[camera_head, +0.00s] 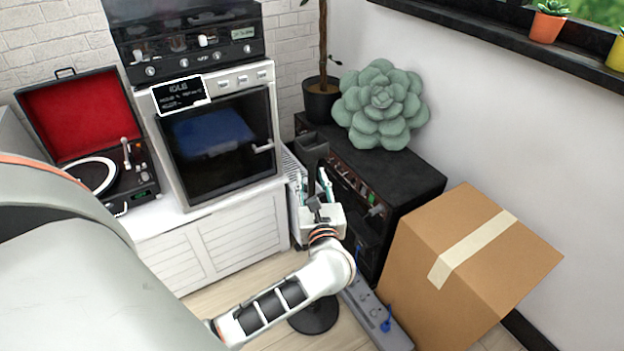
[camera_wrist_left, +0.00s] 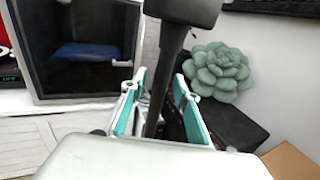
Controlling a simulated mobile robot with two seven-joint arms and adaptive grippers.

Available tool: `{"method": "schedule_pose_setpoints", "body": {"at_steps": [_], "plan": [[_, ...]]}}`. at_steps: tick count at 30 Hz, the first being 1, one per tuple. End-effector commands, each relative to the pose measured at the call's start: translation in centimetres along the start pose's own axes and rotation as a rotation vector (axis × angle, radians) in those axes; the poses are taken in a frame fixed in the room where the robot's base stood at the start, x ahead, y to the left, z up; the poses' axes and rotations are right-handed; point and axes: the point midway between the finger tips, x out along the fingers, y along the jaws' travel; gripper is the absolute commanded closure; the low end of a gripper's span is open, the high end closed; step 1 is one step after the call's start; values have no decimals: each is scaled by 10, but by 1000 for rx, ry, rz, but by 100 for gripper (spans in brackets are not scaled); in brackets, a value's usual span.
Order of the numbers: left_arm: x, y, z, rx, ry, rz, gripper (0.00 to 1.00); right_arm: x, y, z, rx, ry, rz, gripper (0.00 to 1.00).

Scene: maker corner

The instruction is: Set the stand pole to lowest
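The stand has a dark pole (camera_wrist_left: 154,115) that runs up to a black head (camera_head: 312,149), also in the left wrist view (camera_wrist_left: 184,10). Its round black base (camera_head: 315,316) is on the floor, partly hidden behind my left forearm. My left gripper (camera_head: 314,188) is at the upper part of the pole, below the head. In the left wrist view its teal-padded fingers (camera_wrist_left: 163,103) are spread on either side of the pole, with visible gaps. The pole's lower part is mostly hidden by my gripper and wrist. My right gripper is not in view.
A black cabinet (camera_head: 414,178) with a green succulent cushion (camera_head: 381,103) stands behind the stand. A cardboard box (camera_head: 440,225) and a grey power strip (camera_head: 385,325) are to the right. A white cabinet (camera_head: 235,232) with an oven-like machine (camera_head: 270,85) is at left.

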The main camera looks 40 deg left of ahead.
Motion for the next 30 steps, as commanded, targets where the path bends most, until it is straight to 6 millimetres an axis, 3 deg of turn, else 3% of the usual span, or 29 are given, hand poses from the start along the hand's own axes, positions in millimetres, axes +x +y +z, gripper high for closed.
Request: {"method": "schedule_pose_setpoints", "body": {"at_steps": [8,12,19,23,25,30], "plan": [[2,0,0,1,1,0,70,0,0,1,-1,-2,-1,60],[2,0,0,1,1,0,100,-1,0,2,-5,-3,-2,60],[1,0,-6,2,3,0,100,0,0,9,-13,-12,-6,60],[0,1,-29,8,10,0,100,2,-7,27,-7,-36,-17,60],[0,1,-46,12,16,0,100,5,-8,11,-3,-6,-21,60],[-1,2,-83,16,21,0,100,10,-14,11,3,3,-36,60]]}}
